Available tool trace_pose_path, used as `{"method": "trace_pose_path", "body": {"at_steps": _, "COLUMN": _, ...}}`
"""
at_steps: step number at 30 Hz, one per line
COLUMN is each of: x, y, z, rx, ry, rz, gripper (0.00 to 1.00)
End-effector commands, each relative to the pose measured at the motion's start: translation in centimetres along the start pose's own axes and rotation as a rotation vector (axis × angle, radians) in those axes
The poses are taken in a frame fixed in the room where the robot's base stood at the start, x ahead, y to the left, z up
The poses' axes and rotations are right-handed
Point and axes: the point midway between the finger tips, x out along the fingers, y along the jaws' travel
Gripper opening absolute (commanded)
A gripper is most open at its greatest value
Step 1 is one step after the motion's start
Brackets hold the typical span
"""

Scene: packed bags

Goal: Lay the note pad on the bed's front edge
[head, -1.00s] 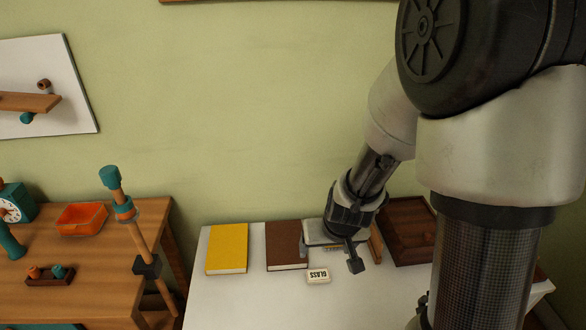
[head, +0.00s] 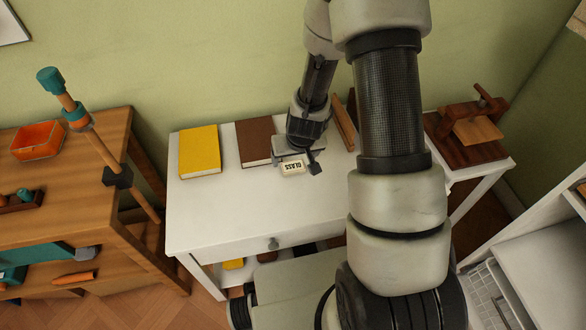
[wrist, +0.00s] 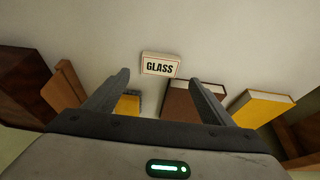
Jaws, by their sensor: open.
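My gripper (head: 297,158) is open and empty, its fingers pointing down above the white table (head: 215,215). It hangs just right of the brown book and close to a small cream label reading GLASS (head: 292,168). In the wrist view the fingers (wrist: 158,78) stand wide apart, with the label (wrist: 161,65) beyond their tips. A small yellow thing with a blue-grey edge (wrist: 128,105) shows beside the left finger, partly hidden; it may be the note pad, but I cannot tell. In the head view my gripper hides that spot. I cannot make out a bed for certain.
A yellow book (head: 199,150) and a brown book (head: 256,141) lie at the table's back left. A wooden strip (head: 343,125) is right of my gripper. A wooden device (head: 468,130) stands at the right end. The table's front left is clear.

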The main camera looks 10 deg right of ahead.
Motion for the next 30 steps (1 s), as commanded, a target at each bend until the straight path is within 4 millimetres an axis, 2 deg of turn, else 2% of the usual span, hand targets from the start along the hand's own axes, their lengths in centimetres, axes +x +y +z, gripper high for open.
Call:
{"method": "trace_pose_path", "body": {"at_steps": 9, "x": 4.5, "y": 0.1, "z": -0.1, "rx": 0.001, "ry": -0.003, "rz": -0.001, "gripper": 0.77}}
{"method": "trace_pose_path", "body": {"at_steps": 19, "x": 5.1, "y": 0.1, "z": -0.3, "rx": 0.001, "ry": -0.001, "rz": 0.0, "gripper": 0.77}}
{"method": "trace_pose_path", "body": {"at_steps": 20, "x": 5.1, "y": 0.1, "z": -0.3, "rx": 0.001, "ry": -0.001, "rz": 0.0, "gripper": 0.73}}
{"method": "trace_pose_path", "body": {"at_steps": 27, "x": 5.0, "y": 0.1, "z": -0.3, "rx": 0.0, "ry": -0.001, "rz": 0.0, "gripper": 0.33}}
{"method": "trace_pose_path", "body": {"at_steps": 30, "x": 5.0, "y": 0.1, "z": -0.3, "rx": 0.0, "ry": -0.001, "rz": 0.0, "gripper": 0.29}}
